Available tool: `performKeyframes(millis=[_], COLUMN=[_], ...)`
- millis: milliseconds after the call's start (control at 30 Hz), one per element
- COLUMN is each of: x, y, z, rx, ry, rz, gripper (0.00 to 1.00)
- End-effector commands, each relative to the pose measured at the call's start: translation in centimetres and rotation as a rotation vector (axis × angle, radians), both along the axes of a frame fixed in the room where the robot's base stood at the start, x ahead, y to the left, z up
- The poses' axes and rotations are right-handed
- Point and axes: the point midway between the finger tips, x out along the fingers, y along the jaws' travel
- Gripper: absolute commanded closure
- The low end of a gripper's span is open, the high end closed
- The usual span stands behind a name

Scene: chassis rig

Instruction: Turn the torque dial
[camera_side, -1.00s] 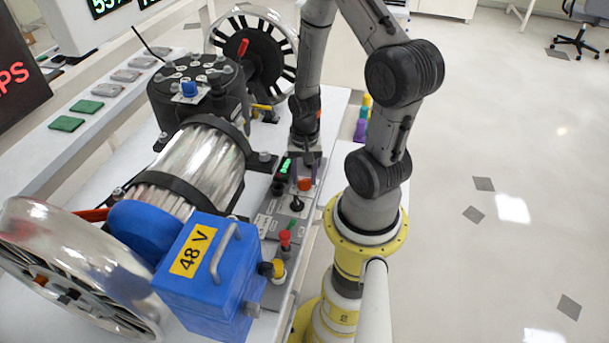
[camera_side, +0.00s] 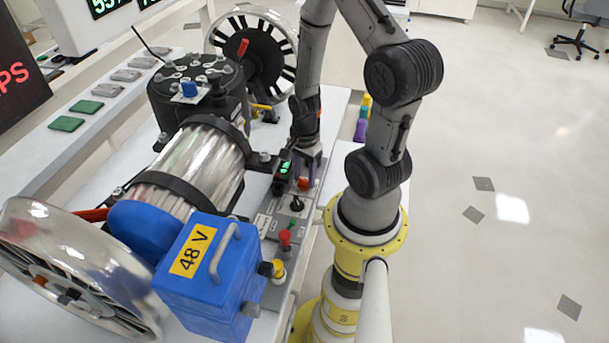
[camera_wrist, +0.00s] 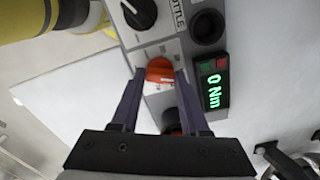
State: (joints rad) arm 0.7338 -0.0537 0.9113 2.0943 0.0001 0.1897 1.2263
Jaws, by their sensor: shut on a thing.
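An orange-red dial (camera_wrist: 159,66) sits on the grey control panel beside a small black readout (camera_wrist: 213,88) showing a green "0 Nm". My gripper (camera_wrist: 160,77) has its two purple fingers on either side of this dial, shut on it. The readout there (camera_side: 284,168) glows green, just left of my gripper. The small print around the dial is not readable.
A black knob (camera_wrist: 139,13) near a "THROTTLE" label and a round black socket (camera_wrist: 207,26) are close to the dial. The blue 48 V box (camera_side: 210,265) and metal motor (camera_side: 195,165) stand left of the panel.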

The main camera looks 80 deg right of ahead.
Motion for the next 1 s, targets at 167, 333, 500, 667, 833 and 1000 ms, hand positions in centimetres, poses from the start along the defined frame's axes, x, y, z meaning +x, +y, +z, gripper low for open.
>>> performKeyframes(millis=[167,333,500,667,833,1000], x=[0.01,0.02,0.01,0.01,0.01,0.04], y=[0.01,0.00,0.01,0.01,0.01,-0.03], z=[0.08,0.08,0.08,0.05,0.03,0.37], rx=[0.000,0.000,0.000,0.000,0.000,0.000], ry=[0.000,0.000,0.000,0.000,0.000,-0.001], rz=[-0.013,-0.013,-0.012,-0.012,-0.012,-0.012], gripper=[1.00,1.00,0.50,0.25,0.25,0.25])
